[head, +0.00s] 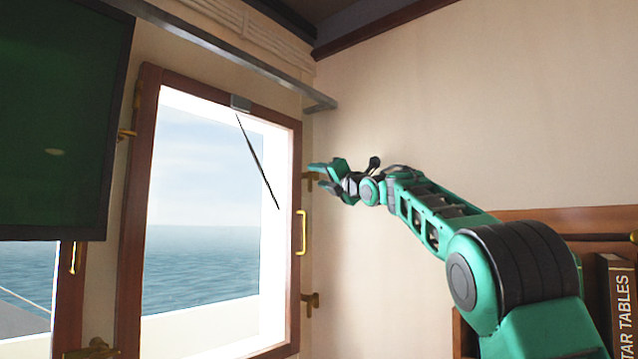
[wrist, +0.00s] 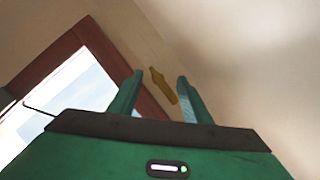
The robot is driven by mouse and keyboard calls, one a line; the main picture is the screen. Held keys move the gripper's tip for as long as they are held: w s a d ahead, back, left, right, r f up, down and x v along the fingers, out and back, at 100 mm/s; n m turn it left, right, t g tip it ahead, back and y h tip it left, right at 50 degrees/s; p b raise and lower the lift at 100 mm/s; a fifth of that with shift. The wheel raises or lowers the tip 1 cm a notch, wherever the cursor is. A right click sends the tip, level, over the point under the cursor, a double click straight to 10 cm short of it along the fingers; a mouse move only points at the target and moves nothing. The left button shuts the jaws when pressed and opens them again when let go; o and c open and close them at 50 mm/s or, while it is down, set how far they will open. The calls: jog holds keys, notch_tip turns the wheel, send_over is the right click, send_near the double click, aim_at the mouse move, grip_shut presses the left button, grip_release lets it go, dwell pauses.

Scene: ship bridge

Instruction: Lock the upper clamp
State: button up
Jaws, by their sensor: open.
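The upper clamp (head: 309,179) is a small brass fitting on the right side of the wooden window frame, partly hidden behind my gripper (head: 326,175) in the head view. In the wrist view the brass upper clamp (wrist: 163,86) shows between and beyond the two green fingers of my gripper (wrist: 160,88). The fingers are apart and hold nothing. I cannot tell if they touch the clamp. A lower brass clamp (head: 310,303) sits further down the same frame side.
The window frame (head: 130,215) holds a brass handle (head: 301,232) below the upper clamp. A grey rail (head: 230,50) runs above the window. A dark screen (head: 62,115) hangs at left. The cream wall (head: 430,110) is bare; books (head: 615,300) stand at lower right.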

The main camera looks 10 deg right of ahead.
jog(key=shift+w+r, duration=0.1)
jog(key=shift+w, duration=0.1)
jog(key=shift+c, duration=0.2)
grip_shut()
jog(key=shift+m+h, duration=0.3)
jog(key=shift+m, duration=0.2)
jog(key=m+g+h, duration=0.1)
jog(key=m, duration=0.2)
jog(key=m+g, duration=0.1)
jog(key=m, duration=0.3)
jog(key=r+m+g+h, duration=0.1)
jog(key=m, duration=0.2)
jog(key=shift+m+h, duration=0.3)
jog(key=shift+r+m+g, duration=0.1)
jog(key=shift+m+g, duration=0.2)
